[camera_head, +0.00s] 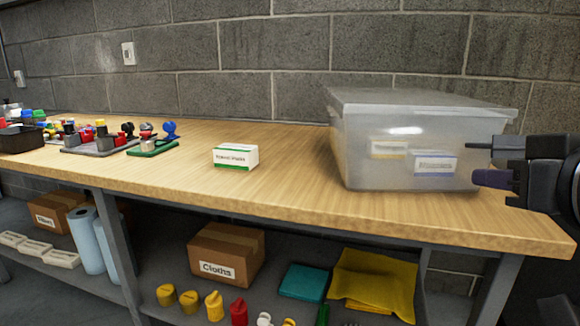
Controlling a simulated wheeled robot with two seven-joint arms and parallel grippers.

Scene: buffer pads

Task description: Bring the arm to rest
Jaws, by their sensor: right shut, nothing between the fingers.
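My right gripper (480,163) is at the right edge of the head view, beside the right end of a translucent plastic bin (370,150). It is shut and empty. Its dark finger parts overlap the bin's right side in the picture; I cannot tell whether they touch it. Part of my right arm is cut off by the picture's edge. My left gripper is not in view.
The bin stands on a wooden workbench (290,195) and holds labelled boxes. A white-and-green box (236,157) lies left of it. Trays with coloured parts (100,140) fill the far left. A carton (226,254) and yellow cloth (372,280) are on the lower shelf.

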